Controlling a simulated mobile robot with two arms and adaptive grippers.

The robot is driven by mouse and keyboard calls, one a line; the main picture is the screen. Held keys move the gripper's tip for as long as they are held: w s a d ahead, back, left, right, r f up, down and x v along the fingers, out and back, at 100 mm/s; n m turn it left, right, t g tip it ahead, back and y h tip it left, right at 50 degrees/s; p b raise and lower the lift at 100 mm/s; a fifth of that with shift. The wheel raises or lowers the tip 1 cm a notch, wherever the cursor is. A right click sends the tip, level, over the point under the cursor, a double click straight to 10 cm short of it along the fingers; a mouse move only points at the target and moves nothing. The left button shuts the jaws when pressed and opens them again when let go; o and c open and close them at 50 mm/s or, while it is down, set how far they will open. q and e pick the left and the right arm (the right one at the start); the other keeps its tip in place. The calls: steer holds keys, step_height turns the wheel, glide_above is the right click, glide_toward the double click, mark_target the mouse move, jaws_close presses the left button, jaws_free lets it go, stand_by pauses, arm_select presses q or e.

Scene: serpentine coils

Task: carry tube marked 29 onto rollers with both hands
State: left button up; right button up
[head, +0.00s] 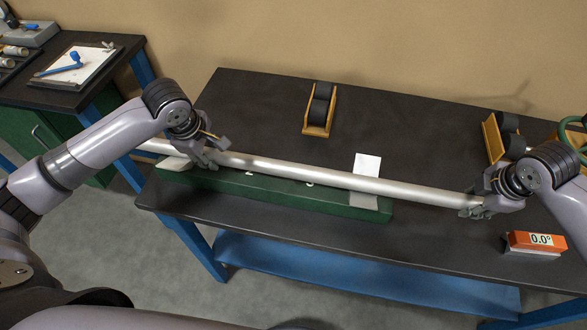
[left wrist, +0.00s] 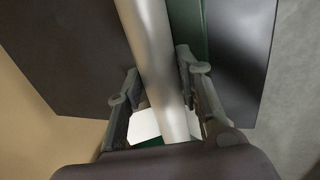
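A long silver tube (head: 300,172) lies across the front of the dark bench, along a green block (head: 270,192). No number can be read on it. My left gripper (head: 208,158) straddles the tube near its left part. In the left wrist view the fingers (left wrist: 160,92) stand on either side of the tube (left wrist: 150,50), with a small gap at the left finger. My right gripper (head: 474,206) is at the tube's right end; its finger opening is too small to judge. Two orange stands with black rollers, one at back centre (head: 319,110) and one at right (head: 497,135), are empty of the tube.
A white card (head: 367,165) stands behind the tube. An orange level box reading 0.0° (head: 537,242) sits at the front right. Something green and coiled (head: 572,128) is at the right edge. A side table (head: 100,50) with a clipboard stands left. The bench's back left is clear.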

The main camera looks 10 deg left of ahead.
arm_select(q)
jaws_close()
arm_select(e)
jaws_close()
arm_select(q)
steer(key=shift+w+r, duration=0.1)
steer(key=shift+r, duration=0.05)
arm_select(e)
steer(key=shift+w+r, duration=0.1)
